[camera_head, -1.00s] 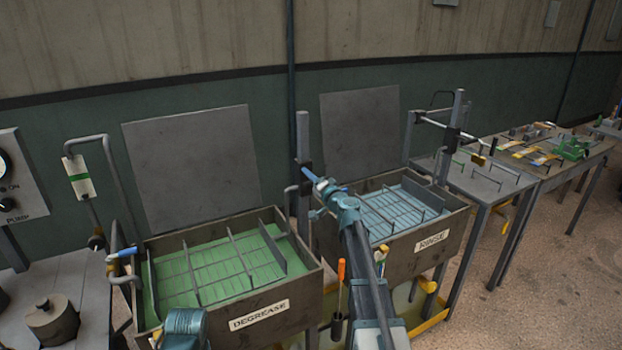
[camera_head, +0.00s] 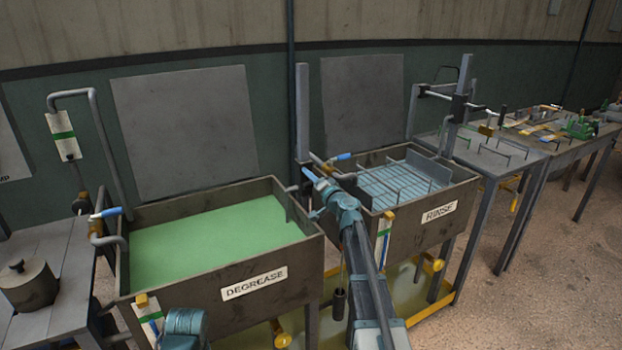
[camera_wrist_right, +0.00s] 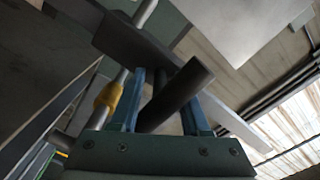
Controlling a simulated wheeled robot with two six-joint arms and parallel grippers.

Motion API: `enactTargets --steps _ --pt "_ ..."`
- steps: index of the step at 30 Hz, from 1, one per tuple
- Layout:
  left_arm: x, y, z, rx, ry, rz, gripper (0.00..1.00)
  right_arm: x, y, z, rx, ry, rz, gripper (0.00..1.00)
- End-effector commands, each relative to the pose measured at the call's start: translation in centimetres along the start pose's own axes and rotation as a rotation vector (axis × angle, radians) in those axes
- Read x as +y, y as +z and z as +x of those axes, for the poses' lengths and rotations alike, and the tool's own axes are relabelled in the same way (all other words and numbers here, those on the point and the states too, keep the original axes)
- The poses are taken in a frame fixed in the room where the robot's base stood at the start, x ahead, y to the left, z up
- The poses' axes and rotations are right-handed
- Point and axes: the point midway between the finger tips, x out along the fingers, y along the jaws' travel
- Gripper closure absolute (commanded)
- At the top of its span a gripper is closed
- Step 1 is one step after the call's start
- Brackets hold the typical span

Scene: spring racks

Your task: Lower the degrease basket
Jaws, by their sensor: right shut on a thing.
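The degrease tank (camera_head: 300,255) holds flat green liquid (camera_head: 215,230). No basket shows above its surface; only a short grey upright (camera_head: 296,212) stands at its right end. My right gripper (camera_head: 312,180) is beside the post (camera_head: 302,110) between the two tanks. In the right wrist view, it is shut on a dark round handle (camera_wrist_right: 175,96), which lies slanted between its blue fingers. In the head view my arm and gripper mostly hide that handle. A teal part of my left arm shows at the bottom edge, but its fingers are out of view.
The rinse tank (camera_head: 450,195) stands at right with a wire basket (camera_head: 385,188) in it. A blue-handled valve (camera_head: 112,212) sits at the degrease tank's left corner. A side table (camera_head: 28,325) with a lidded pot (camera_head: 30,287) is at left; workbenches (camera_head: 490,160) are at right.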

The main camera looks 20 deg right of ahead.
Motion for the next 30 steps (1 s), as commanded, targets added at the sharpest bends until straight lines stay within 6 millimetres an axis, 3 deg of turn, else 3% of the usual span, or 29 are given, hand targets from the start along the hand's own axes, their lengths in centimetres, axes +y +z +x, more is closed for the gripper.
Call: enactTargets --steps 1,3,15,16,18,30 --pt "0.12 -0.07 1.29 0.0 0.0 0.0 0.5 1.12 0.77 -0.16 -0.002 0.002 -0.013 1.0" --pt "0.16 -0.1 1.65 0.0 0.0 0.0 0.5 1.42 0.97 -0.16 -0.002 0.002 -0.012 1.0" --pt "0.17 -0.1 1.74 0.0 0.0 0.0 0.5 1.42 1.12 -0.32 -0.003 0.001 -0.012 1.0" --pt "0.17 -0.1 1.74 0.0 0.0 0.0 0.5 1.43 1.14 -0.32 -0.003 0.001 -0.012 0.48" --pt "0.17 -0.1 1.75 0.0 0.0 0.0 0.5 1.42 1.15 -0.31 -0.003 0.001 -0.011 0.36" --pt "0.16 -0.1 1.62 0.0 0.0 0.0 0.5 1.33 0.97 -0.32 -0.001 0.0 -0.004 0.35"
